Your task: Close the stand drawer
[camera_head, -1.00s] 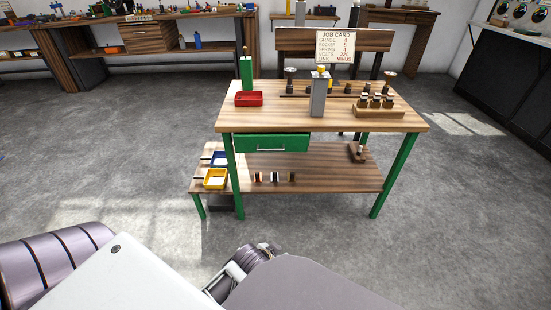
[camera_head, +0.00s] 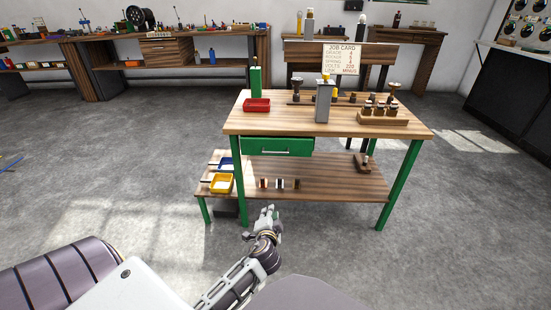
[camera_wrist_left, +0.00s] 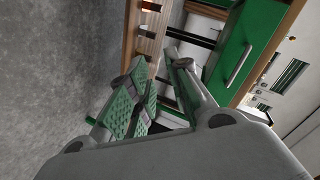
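The stand (camera_head: 330,127) has a wooden top, green legs and a low shelf. Its green drawer (camera_head: 262,147), with a pale bar handle, sits under the left part of the top; I cannot tell how far out it is. My left gripper (camera_head: 270,210) is in front of the stand, below the drawer and apart from it. In the left wrist view the drawer front (camera_wrist_left: 252,38) and its handle (camera_wrist_left: 238,65) lie to the right of the gripper (camera_wrist_left: 154,62). Its green-padded fingers are apart with nothing between them. My right gripper is not in view.
A low side table carries a yellow tray (camera_head: 221,184) and a blue tray (camera_head: 225,164) at the stand's left. The top bears a red tray (camera_head: 257,104), a grey post (camera_head: 323,104) and a wooden rack (camera_head: 382,118). Floor in front is clear.

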